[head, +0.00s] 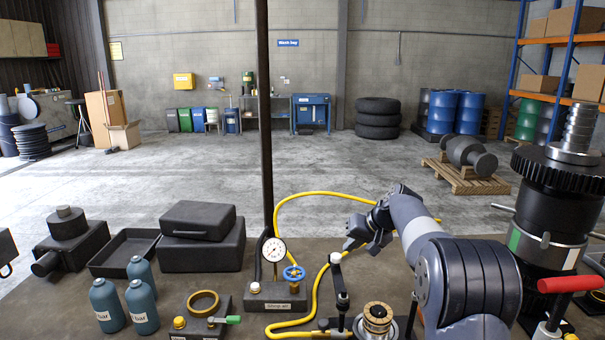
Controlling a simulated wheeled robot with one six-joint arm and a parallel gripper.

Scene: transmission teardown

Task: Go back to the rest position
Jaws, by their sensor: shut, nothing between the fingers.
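My gripper (368,238) is at the end of my grey arm, right of the middle in the head view. It is held above the bench, to the right of the pressure gauge (273,250) and the blue valve wheel (293,273). The gripper is shut and empty. It looks apart from the things below it, though the yellow hose (340,197) passes behind it. A small clamp post (338,280) stands below the gripper. A stack of brass-coloured rings (377,318) stands near the front edge of the picture, left of my arm.
A large dark transmission assembly (552,205) stands at the right, beside a red-handled lever (570,284). Teal bottles (106,305), a black tray (124,253) and dark cases (202,250) occupy the left of the bench (60,310). A thin dark post (265,120) rises at the middle.

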